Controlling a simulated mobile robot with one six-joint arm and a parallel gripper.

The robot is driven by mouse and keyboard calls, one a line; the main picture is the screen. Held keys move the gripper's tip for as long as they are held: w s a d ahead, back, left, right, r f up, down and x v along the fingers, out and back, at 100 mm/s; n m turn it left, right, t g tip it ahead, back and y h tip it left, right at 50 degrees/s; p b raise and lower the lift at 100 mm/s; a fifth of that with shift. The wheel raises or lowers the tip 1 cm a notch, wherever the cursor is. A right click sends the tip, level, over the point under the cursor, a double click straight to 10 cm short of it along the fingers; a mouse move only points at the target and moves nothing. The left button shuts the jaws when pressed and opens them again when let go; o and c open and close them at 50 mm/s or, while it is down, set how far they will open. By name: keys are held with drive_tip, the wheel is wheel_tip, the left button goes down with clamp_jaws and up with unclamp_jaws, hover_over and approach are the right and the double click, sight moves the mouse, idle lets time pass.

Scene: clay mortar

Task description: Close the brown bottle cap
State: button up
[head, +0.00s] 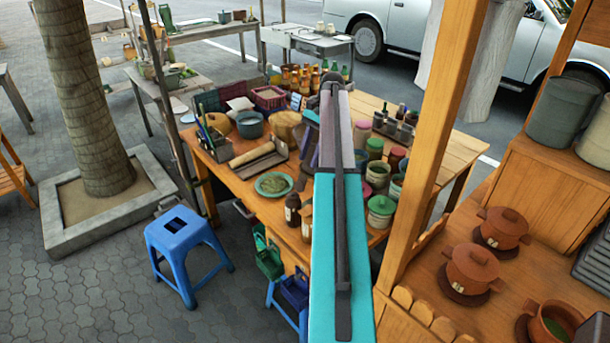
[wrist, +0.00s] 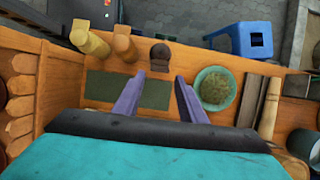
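A dark brown bottle (head: 292,209) stands upright near the front edge of the wooden table. In the wrist view the brown bottle (wrist: 160,55) is seen from above, just beyond and between my fingertips. I cannot tell whether its cap is open or shut. My gripper (wrist: 162,77) is open and empty, its two purple fingers apart over a dark green mat (wrist: 100,88) on the table. The fingers point toward the bottle without touching it. In the head view my arm hides part of the table, and the fingers show only partly.
Two yellowish bottles (wrist: 123,44) stand left of the brown bottle in the wrist view. A green plate of herbs (wrist: 214,88) lies to its right. A wooden post (head: 430,140) rises right of my arm. A blue stool (head: 183,228) stands on the paving.

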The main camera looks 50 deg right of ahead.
sight(303, 176)
drive_tip(key=shift+p+x, duration=0.9)
drive_tip(key=shift+x, duration=2.25)
drive_tip(key=shift+d, duration=0.1)
clamp_jaws()
